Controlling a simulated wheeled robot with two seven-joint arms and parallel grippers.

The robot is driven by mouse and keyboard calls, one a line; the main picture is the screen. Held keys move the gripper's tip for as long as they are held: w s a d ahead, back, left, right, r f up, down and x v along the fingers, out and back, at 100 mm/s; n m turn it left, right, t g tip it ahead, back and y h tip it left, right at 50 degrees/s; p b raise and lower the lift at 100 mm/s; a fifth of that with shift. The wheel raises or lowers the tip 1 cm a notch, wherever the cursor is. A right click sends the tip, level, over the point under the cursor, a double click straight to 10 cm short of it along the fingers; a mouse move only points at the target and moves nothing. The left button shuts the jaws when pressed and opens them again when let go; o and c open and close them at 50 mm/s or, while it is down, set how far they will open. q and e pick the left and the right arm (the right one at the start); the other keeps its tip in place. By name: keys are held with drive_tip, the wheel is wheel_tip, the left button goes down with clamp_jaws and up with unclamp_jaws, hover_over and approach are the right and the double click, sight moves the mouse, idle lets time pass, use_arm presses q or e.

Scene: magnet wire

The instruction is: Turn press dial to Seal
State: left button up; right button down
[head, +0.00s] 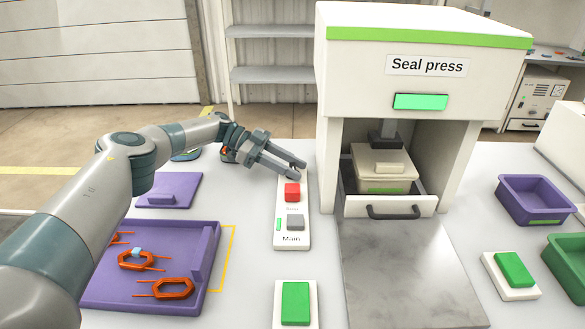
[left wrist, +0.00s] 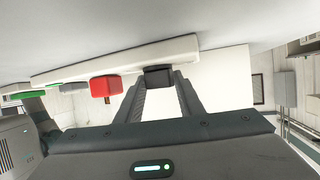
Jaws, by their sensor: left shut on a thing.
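The seal press (head: 425,75) is a white cabinet with a green stripe and a lit green panel on its front. Beside it lies the white "Main" control strip (head: 291,222) with a red button (head: 292,191), a grey button and a green light. My left gripper (head: 299,170) is at the strip's far end, beyond the red button. In the left wrist view a dark dial (left wrist: 158,77) sits between its fingertips, and the gripper is shut on it. The dial is hidden by the fingers in the head view, and I cannot read its setting. My right gripper is not in view.
A drawer (head: 390,206) under the press holds a pale container (head: 384,170). A purple tray (head: 205,275) with orange coils lies at left. A green button (head: 295,303) is at front. A purple bin (head: 535,201) and a green bin (head: 570,268) stand at right.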

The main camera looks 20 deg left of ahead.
use_arm(q)
drive_tip(key=o, duration=1)
drive_tip(key=shift+v, duration=0.8)
drive_tip(key=b+v, duration=0.2)
drive_tip(key=v, duration=0.5)
drive_tip(key=shift+a+b, duration=0.25)
drive_tip(key=shift+b, duration=0.15)
drive_tip(key=b+v, duration=0.2)
drive_tip(key=b, duration=0.1)
drive_tip(key=shift+a+r+b, duration=0.2)
drive_tip(key=shift+a+b, duration=0.05)
drive_tip(key=shift+b, duration=0.2)
drive_tip(key=shift+r, duration=0.1)
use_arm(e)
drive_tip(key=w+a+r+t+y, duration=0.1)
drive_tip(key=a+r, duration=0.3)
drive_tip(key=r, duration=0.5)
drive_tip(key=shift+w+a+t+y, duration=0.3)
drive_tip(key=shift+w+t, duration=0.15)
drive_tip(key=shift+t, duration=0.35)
